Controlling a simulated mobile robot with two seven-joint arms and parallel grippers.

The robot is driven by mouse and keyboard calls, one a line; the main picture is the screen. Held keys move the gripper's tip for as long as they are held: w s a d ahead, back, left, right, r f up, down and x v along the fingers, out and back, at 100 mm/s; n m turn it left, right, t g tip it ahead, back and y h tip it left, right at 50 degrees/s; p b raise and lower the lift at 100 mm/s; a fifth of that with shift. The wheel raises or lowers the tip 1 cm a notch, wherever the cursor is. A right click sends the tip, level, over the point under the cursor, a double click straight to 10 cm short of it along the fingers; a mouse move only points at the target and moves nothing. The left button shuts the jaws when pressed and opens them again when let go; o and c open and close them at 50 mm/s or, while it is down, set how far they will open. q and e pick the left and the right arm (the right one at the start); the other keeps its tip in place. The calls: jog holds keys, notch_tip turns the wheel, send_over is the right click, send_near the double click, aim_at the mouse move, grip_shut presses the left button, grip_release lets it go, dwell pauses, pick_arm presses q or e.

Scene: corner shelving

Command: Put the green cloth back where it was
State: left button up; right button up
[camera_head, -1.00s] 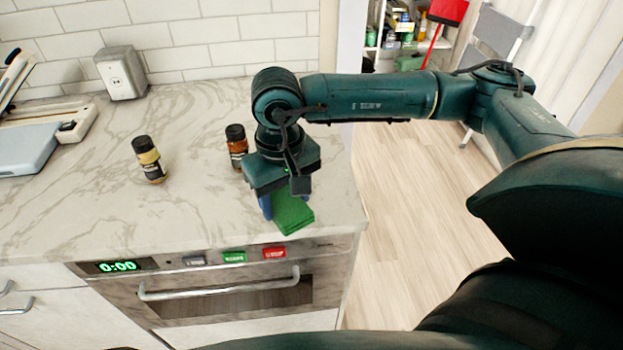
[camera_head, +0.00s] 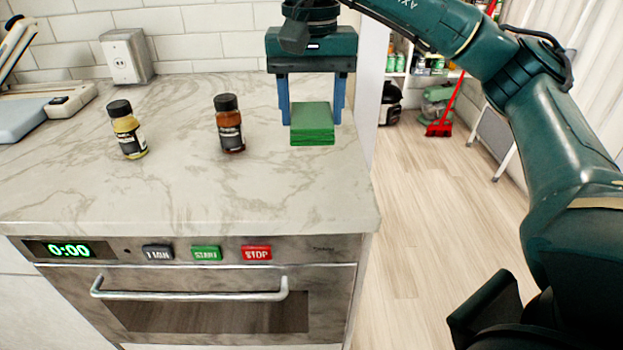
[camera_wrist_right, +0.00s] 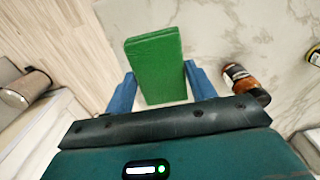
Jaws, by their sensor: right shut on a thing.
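The green cloth (camera_head: 312,122) is a folded, flat stack at the right end of the marble counter in the head view. My right gripper (camera_head: 313,112) has its blue fingers on either side of it and is shut on it. The cloth also shows in the right wrist view (camera_wrist_right: 157,62), between the two blue fingers of the same gripper (camera_wrist_right: 161,88). I cannot tell whether the cloth touches the counter or hangs just above it. My left gripper is not in view.
An orange-brown spice jar (camera_head: 229,124) stands left of the cloth, and a yellow one (camera_head: 127,129) farther left. The counter (camera_head: 250,190) is clear in front. Its right edge drops to the wood floor. A wall outlet box (camera_head: 125,57) is behind; an oven (camera_head: 200,305) is below.

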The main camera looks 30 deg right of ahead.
aim_at(312, 178)
notch_tip(312, 178, down, 8)
jog(key=shift+f+b, duration=0.1)
jog(key=shift+b, duration=0.4)
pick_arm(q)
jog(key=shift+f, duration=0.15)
pick_arm(e)
jog(key=shift+f, duration=0.3)
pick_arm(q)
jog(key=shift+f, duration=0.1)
pick_arm(e)
jog(key=shift+f, duration=0.1)
jog(key=o, duration=1)
